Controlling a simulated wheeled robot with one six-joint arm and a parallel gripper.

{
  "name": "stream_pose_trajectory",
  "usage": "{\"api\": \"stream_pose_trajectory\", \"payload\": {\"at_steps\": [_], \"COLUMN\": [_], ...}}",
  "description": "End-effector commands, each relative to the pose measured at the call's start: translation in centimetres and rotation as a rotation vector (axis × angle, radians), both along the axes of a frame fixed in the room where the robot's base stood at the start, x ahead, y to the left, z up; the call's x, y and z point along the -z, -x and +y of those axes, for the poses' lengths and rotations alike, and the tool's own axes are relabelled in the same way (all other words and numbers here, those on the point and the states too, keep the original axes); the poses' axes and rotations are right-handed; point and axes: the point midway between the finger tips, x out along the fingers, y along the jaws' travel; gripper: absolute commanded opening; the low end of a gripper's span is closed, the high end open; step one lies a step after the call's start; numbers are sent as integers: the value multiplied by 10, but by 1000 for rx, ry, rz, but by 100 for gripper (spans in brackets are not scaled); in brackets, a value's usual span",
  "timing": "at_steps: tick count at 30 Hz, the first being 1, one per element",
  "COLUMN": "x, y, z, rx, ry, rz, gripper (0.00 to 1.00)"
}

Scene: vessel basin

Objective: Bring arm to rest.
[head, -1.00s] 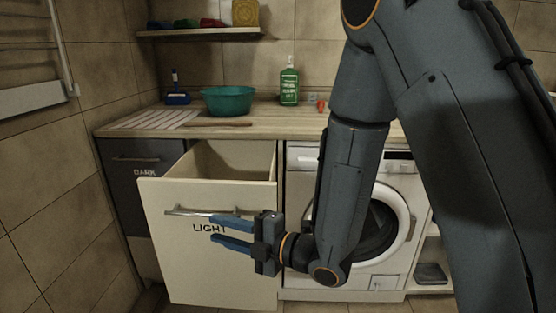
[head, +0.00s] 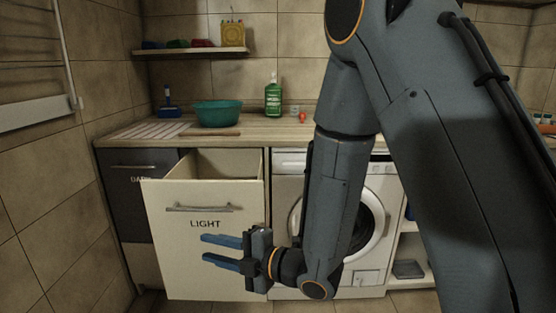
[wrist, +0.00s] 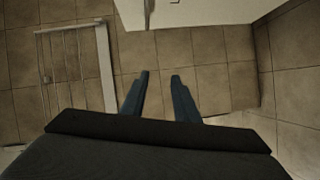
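My gripper (head: 212,250) is in front of the pulled-out cream drawer marked LIGHT (head: 180,262), below its metal handle (head: 203,208). Its two blue fingers point left and are apart, with nothing between them. In the wrist view my gripper (wrist: 159,80) also shows its fingers apart and empty, with tiled surfaces beyond them. My arm hangs down bent in front of the washing machine (head: 378,215) and hides much of its door.
A dark drawer marked DARK (head: 135,180) is to the left, shut. A towel rail (head: 35,112) is on the left wall.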

Motion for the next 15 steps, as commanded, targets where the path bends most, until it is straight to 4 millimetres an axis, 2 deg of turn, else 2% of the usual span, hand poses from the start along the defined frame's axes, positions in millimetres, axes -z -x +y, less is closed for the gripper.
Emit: {"api": "stream_pose_trajectory", "payload": {"at_steps": [8,11,15], "x": [2,4,6], "y": [-24,-34,-47], "z": [-32,-51,-89], "rx": [145,227,383], "ry": [77,108,149], "rz": [140,216,358], "gripper": [28,28,28]}}
